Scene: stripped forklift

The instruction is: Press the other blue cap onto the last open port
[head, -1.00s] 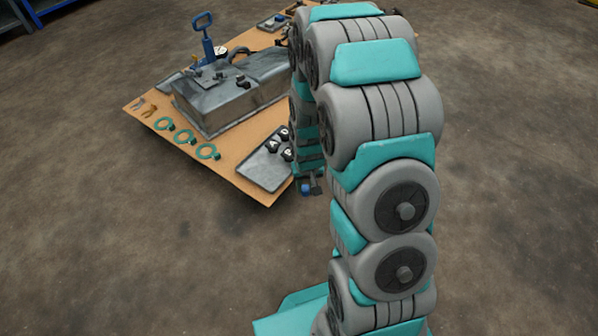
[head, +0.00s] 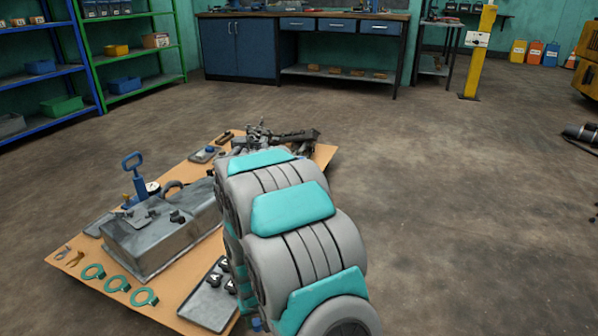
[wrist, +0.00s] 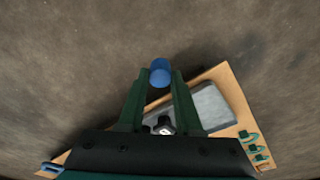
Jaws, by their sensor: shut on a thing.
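In the wrist view, my gripper (wrist: 160,78) is shut on a blue cap (wrist: 160,70), held between the tips of its green fingers. The cap is over bare floor, just outside the board's edge. In the head view a bit of the blue cap (head: 257,325) shows at the bottom, and my arm hides most of the gripper. A grey metal housing (head: 150,250) lies on the board with dark fittings on top. I cannot make out an open port. A small tray with something blue (head: 208,152) lies at the board's far end.
The tan board (head: 75,270) also bears a blue hand pump (head: 134,178) with a gauge, green rings (head: 117,284), a grey tray (head: 203,305) of black knobs, and a dark mechanical assembly (head: 285,136). Open floor lies right of the board. A workbench (head: 340,55) stands behind.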

